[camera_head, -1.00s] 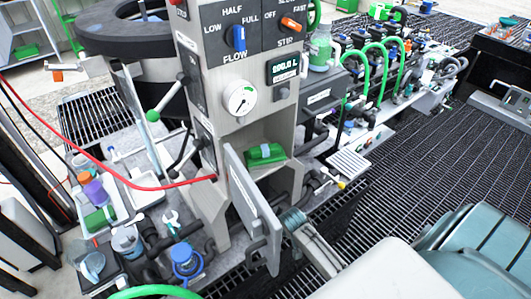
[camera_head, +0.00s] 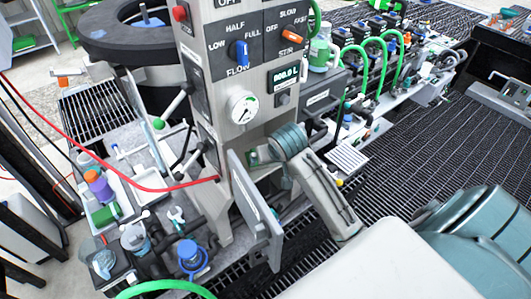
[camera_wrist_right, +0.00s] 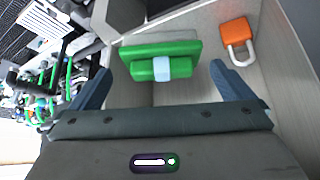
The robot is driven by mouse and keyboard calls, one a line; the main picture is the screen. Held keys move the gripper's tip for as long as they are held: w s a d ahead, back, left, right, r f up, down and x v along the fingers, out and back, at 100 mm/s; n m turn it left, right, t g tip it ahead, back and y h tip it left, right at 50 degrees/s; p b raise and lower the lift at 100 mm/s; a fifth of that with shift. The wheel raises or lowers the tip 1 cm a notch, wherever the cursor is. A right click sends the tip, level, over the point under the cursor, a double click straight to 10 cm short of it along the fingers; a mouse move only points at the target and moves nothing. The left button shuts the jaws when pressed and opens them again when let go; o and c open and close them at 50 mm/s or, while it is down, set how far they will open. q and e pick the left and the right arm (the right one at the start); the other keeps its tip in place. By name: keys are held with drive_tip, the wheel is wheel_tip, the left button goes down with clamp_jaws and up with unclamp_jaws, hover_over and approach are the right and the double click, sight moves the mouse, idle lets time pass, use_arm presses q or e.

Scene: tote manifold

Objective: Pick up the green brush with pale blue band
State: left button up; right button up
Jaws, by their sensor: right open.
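The green brush with pale blue band (camera_wrist_right: 160,48) lies in the open compartment of the grey column, seen in the right wrist view. Its pale blue band (camera_wrist_right: 172,67) wraps the middle of the handle. My right gripper (camera_wrist_right: 163,82) is open, one finger to each side of the brush, and the brush appears apart from both fingers. My left gripper is not in view.
The compartment's grey door (camera_head: 256,208) hangs open, close to the left of my right arm. An orange padlock-shaped thing (camera_wrist_right: 235,33) is in the compartment to the right of the brush. A white tray (camera_head: 130,213) at left holds another green item. A red hose (camera_head: 150,188) crosses to the column.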

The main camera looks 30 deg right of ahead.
drive_tip(key=shift+w+d+f+p, duration=0.4)
drive_tip(key=shift+w+f, duration=0.3)
drive_tip(key=shift+w, duration=0.45)
drive_tip(key=shift+w+d+f+p, duration=0.35)
drive_tip(key=shift+w+f+p, duration=0.3)
drive_tip(key=shift+w, duration=0.55)
drive_tip(key=shift+w+d+f+p, duration=0.35)
drive_tip(key=shift+w+f, duration=0.45)
drive_tip(key=shift+w, duration=0.35)
drive_tip(key=c, duration=0.8)
drive_tip(key=shift+r, duration=0.1)
drive_tip(key=shift+c, duration=0.2)
drive_tip(key=shift+r+b, duration=0.65)
drive_tip(key=shift+b, duration=0.15)
drive_tip(key=s+a+b, duration=0.2)
drive_tip(key=s+b, duration=0.1)
drive_tip(key=s, duration=0.5)
drive_tip(key=s+a+b, duration=0.3)
drive_tip(key=s, duration=0.6)
drive_tip(key=shift+a, duration=0.3)
